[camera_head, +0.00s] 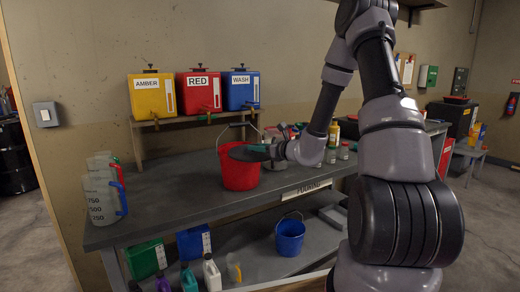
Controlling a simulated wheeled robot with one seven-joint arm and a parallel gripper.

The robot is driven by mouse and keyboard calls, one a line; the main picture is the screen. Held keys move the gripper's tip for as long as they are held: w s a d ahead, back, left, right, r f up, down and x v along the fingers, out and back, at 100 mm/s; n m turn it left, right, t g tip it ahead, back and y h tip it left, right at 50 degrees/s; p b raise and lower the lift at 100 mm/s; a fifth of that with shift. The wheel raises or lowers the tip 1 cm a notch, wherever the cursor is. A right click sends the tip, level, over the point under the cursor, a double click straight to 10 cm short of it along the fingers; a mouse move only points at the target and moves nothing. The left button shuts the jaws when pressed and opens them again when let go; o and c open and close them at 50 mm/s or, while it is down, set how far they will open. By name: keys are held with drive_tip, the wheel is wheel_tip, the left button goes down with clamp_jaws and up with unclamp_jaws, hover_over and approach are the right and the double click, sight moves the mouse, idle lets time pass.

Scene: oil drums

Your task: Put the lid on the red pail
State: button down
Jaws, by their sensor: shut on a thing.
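The red pail (240,176) stands upright on the grey bench, with its wire handle raised. A dark, flat round lid (246,154) is at the pail's mouth, reaching past its right side. My gripper (276,149) is shut on the lid's right edge. The lid hides much of the pail's opening. From this view I cannot tell whether the lid touches the rim or hangs just above it.
Yellow, red and blue containers (198,92) stand on a raised shelf behind the pail. Measuring jugs (102,190) stand at the bench's left end, and small jars (343,151) right of my gripper. A blue bucket (290,236) sits on the lower shelf.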

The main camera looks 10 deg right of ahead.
drive_tip(key=shift+w+a+f, duration=0.1)
drive_tip(key=shift+w+a, duration=0.05)
drive_tip(key=shift+w, duration=0.55)
drive_tip(key=shift+w+a+f, duration=0.1)
drive_tip(key=shift+w+a, duration=0.05)
drive_tip(key=shift+w, duration=0.5)
drive_tip(key=shift+w+a+f, duration=0.1)
drive_tip(key=shift+w+a, duration=0.05)
drive_tip(key=shift+w, duration=0.55)
drive_tip(key=w+a, duration=0.2)
drive_tip(key=w, duration=0.7)
drive_tip(key=shift+w+f, duration=0.2)
drive_tip(key=shift+w, duration=0.2)
drive_tip(key=shift+a+f, duration=0.1)
drive_tip(key=shift+f, duration=0.4)
idle(0.6)
drive_tip(key=c, duration=0.5)
unclamp_jaws()
drive_tip(key=shift+s, duration=0.1)
